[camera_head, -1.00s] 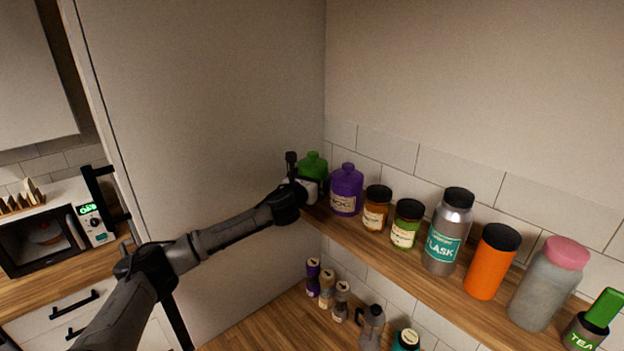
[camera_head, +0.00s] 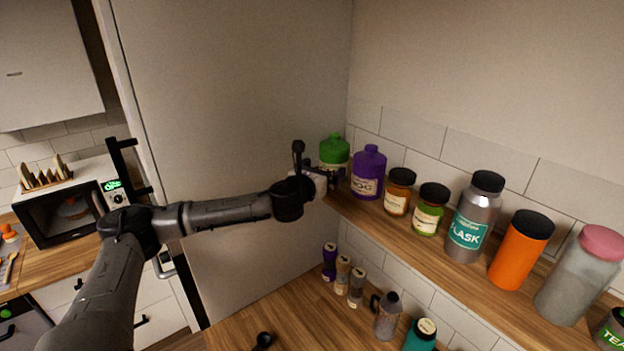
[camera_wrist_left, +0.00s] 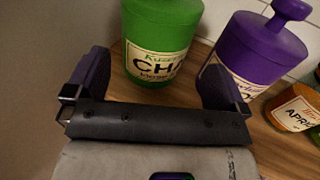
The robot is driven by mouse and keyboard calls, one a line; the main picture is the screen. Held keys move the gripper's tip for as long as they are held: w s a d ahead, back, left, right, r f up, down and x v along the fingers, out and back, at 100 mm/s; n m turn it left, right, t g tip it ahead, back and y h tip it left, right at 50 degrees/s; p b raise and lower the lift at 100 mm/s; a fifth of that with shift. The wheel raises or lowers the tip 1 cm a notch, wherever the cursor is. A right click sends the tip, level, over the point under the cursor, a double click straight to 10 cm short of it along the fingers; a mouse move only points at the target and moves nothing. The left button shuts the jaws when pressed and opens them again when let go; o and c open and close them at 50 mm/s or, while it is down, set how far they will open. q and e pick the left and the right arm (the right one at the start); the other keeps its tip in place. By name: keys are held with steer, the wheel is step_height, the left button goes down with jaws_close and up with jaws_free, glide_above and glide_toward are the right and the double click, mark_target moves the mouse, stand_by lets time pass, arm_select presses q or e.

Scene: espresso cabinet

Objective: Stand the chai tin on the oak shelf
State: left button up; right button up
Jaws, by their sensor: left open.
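The chai tin is a green canister with a cream label. It stands upright at the left end of the oak shelf (camera_head: 450,258), in the head view (camera_head: 334,148), partly hidden by my left gripper (camera_head: 322,181). In the left wrist view the chai tin (camera_wrist_left: 160,35) stands just beyond and between the spread fingers of my left gripper (camera_wrist_left: 152,70), its label reading "CHA". The gripper is open, with a gap between its palm and the tin. My right gripper is not in view.
A purple canister (camera_head: 368,172) stands close to the right of the tin. Further right are two jars, a steel flask (camera_head: 473,218), an orange tumbler (camera_head: 521,250) and a grey bottle. A tall pale panel (camera_head: 230,110) borders the shelf's left end. Several grinders stand on the counter below.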

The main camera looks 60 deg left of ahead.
arm_select(q)
steer(key=shift+p+v, duration=0.3)
steer(key=shift+v, duration=2.15)
steer(key=s+d+f+n+g, duration=0.2)
steer(key=s+f+n, duration=0.15)
steer(key=f, duration=0.45)
steer(key=s+d+f+n+g, duration=0.15)
steer(key=f+n, duration=0.25)
steer(key=f, duration=0.4)
steer(key=s+d+f+n+g+h, duration=0.45)
steer(key=s+d+f+n, duration=0.6)
steer(key=f, duration=0.55)
steer(key=s+d+f+n+g+h, duration=0.1)
steer(key=s+d+n, duration=0.2)
steer(key=d, duration=0.5)
steer(key=s+d+f+n+g+h, duration=0.1)
steer(key=s+d+n+h, duration=0.1)
steer(key=d, duration=0.6)
steer(key=s+d+f+n+g+h, duration=0.1)
steer(key=s+d+n, duration=0.3)
steer(key=d, duration=0.4)
steer(key=shift+s+d+f+n+g+h, duration=0.4)
steer(key=shift+s+h, duration=0.05)
steer(key=shift+s, duration=0.45)
